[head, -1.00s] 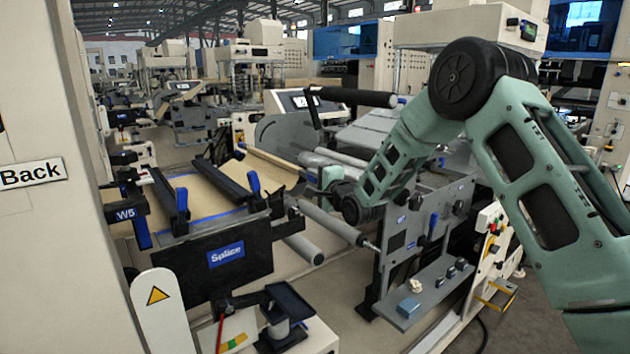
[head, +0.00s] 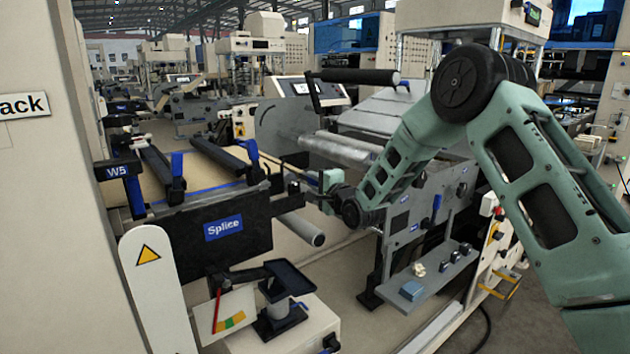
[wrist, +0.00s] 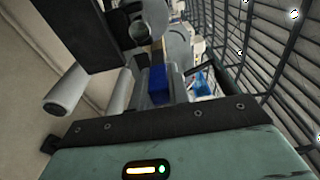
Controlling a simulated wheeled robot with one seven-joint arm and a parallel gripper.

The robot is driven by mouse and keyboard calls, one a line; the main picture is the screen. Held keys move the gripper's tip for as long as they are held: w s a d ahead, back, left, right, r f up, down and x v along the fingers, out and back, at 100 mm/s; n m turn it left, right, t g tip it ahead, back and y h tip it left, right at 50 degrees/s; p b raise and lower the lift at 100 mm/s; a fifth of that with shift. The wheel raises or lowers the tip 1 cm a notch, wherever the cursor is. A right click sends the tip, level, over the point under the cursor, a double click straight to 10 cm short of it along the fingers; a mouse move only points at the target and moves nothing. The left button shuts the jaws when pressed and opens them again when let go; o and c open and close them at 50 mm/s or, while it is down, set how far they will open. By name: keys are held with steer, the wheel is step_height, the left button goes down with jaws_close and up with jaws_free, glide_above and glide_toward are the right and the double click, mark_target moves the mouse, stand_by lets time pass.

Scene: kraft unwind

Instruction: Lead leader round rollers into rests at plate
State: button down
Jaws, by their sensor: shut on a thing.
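My gripper (head: 318,184) is beside the right end of the splice table, seen edge-on in the head view. It is shut, and what it holds appears to be the leader's edge, a narrow tan strip (wrist: 157,54) beyond the blue piece between the fingers in the wrist view. The grip itself is largely hidden. The tan kraft web (head: 208,182) lies over the table behind the black splice plate (head: 222,250). A grey roller (head: 299,229) sticks out below and left of my gripper. Rollers also show in the wrist view (wrist: 70,91). I cannot make out the rests.
Two black bars with blue levers (head: 177,165) cross the table. A grey machine side panel (head: 415,215) with knobs stands close to the right of my gripper. A black tray on a post (head: 287,280) and a white guard (head: 150,285) stand in front.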

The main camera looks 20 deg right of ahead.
step_height(320, 180, down, 14)
steer(key=b, duration=1)
step_height(320, 180, down, 14)
steer(key=b, duration=1.1)
steer(key=shift+f, duration=0.15)
steer(key=shift+w+d+f+b, duration=0.3)
steer(key=shift+d+f+b, duration=0.4)
steer(key=shift+d+f, duration=0.15)
